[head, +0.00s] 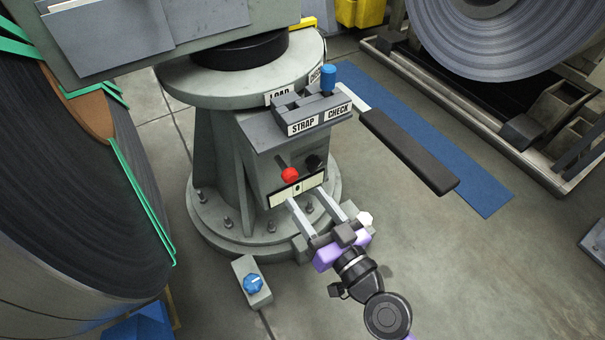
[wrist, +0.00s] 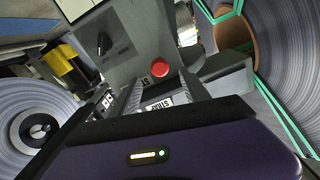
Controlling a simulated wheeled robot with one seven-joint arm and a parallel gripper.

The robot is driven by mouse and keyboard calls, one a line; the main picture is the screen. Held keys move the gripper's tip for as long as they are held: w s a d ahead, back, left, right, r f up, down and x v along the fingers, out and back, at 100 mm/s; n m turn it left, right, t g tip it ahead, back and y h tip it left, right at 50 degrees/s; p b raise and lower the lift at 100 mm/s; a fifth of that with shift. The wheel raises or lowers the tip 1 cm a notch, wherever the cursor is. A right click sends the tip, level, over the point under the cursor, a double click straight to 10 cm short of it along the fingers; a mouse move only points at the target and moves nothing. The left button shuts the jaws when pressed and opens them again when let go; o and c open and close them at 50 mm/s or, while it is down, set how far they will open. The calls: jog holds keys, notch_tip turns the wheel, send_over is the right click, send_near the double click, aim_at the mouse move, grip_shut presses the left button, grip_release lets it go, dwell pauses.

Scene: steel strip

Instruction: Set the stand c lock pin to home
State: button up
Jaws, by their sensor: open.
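A red-knobbed pin (head: 289,175) sticks out of the front of the grey pedestal stand (head: 225,150), just above a pale plate (head: 297,190). A black knob (head: 314,162) is to its right. No readable label shows which one is the stand C lock pin. My gripper (head: 307,198) is open and empty, its two fingers pointing at the plate, below the red knob. In the wrist view the red knob (wrist: 160,68) appears beyond and between the fingertips, apart from them. The black knob (wrist: 102,45) is left of it there.
A tray (head: 300,110) marked STRAP and CHECK juts out above the knobs, with a blue-topped cylinder (head: 328,77) at its back. A box with a blue knob (head: 253,283) stands on the floor. Large steel coils (head: 70,190) flank the stand; a black padded bar (head: 410,150) lies right.

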aim_at(292, 180)
jog(key=x, duration=0.7)
jog(key=shift+w+a+p, duration=0.2)
jog(key=shift+w+p, duration=0.1)
jog(key=shift+w, duration=0.05)
grip_shut()
dwell(1.2)
